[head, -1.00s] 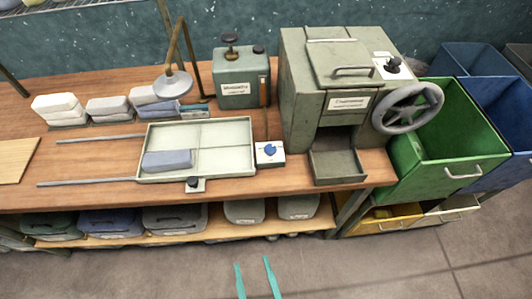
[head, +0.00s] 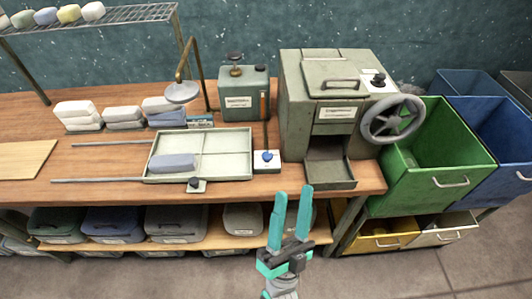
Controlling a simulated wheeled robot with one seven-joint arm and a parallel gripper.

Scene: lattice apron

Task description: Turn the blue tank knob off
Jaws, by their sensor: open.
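The blue knob (head: 267,156) sits on a small white box on the workbench, between the pale tray and the large green-grey machine. A grey-green tank (head: 244,94) with a label and a dark top knob stands behind it. My gripper (head: 292,190) has teal fingers pointing up in the picture. It is open and empty, in front of the bench edge, below and right of the blue knob and apart from it. The knob's exact setting is too small to read.
A divided tray (head: 225,139) holding a grey-blue block lies left of the knob. The machine (head: 309,99) with a handwheel (head: 393,120) stands to the right, its chute jutting forward. A lamp-like shower head (head: 182,93) hangs over the bench. Green and blue bins (head: 472,152) stand at right.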

